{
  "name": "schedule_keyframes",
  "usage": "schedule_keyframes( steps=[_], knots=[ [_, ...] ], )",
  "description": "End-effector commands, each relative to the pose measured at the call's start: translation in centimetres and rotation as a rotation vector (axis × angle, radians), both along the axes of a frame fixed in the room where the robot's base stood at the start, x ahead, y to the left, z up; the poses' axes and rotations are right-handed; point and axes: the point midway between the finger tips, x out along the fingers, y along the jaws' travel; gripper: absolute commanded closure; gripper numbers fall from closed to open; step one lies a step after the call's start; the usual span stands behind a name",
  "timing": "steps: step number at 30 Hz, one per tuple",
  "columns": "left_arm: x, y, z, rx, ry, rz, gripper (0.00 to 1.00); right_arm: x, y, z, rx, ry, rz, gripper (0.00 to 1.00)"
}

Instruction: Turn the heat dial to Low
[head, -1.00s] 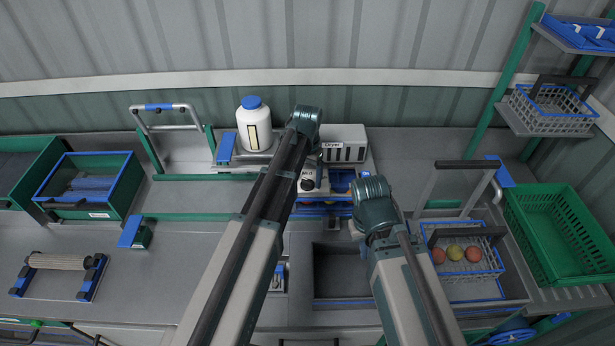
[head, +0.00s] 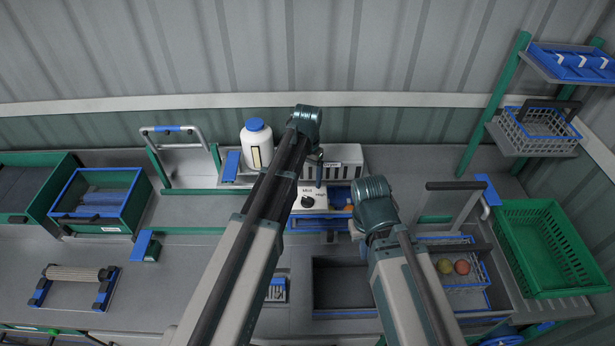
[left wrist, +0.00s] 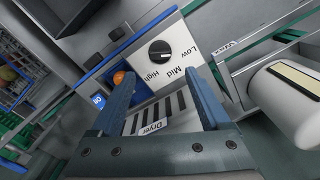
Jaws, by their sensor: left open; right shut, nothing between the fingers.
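The black heat dial (head: 308,201) sits on the dryer's pale front panel, and it also shows in the left wrist view (left wrist: 160,50). Low, Mid and High are printed around it. A light mark crosses the dial, but I cannot tell for certain which label it points to. My left gripper (left wrist: 162,78) is open and empty. Its two fingers frame the panel, with the dial beyond the fingertips and apart from them. In the head view the left gripper (head: 319,178) is above the dryer, just behind the dial. My right gripper (head: 356,228) is shut and empty, partly hidden by its wrist.
A white bottle with a blue cap (head: 257,147) stands left of the dryer's vented box (head: 344,160). A dark bin (head: 340,302) lies in front. A wire basket with tomatoes (head: 452,242) and a green crate (head: 553,240) are at right.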

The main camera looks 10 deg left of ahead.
Motion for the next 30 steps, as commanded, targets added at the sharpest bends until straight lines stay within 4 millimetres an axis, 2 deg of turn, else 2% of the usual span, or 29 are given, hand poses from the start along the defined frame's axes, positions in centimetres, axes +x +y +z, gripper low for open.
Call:
schedule_keyframes(
  steps=[1,9,21,23,26,30],
  knots=[
    [0.0,0.0,1.6,0.0,0.0,0.0,0.2,0.0,0.0,1.6,0.0,0.001,0.001,1.0],
    [0.0,0.0,4.7,0.0,0.0,0.0,0.2,0.0,0.0,4.8,-0.001,0.002,0.0,1.0],
    [0.0,0.0,4.9,0.0,0.0,0.0,0.2,-0.1,0.0,4.9,-0.001,0.002,-0.002,1.0],
    [-0.3,-0.1,4.6,0.001,0.001,0.0,0.2,-0.1,0.0,4.6,-0.001,0.002,-0.001,1.0],
    [-1.9,-0.9,2.8,0.006,0.003,-0.005,0.2,0.0,0.0,2.8,-0.001,0.002,-0.001,1.0],
    [-6.7,-3.0,-1.7,0.026,0.012,-0.012,0.2,0.0,0.0,-1.7,-0.001,0.001,0.002,1.0]
  ],
)
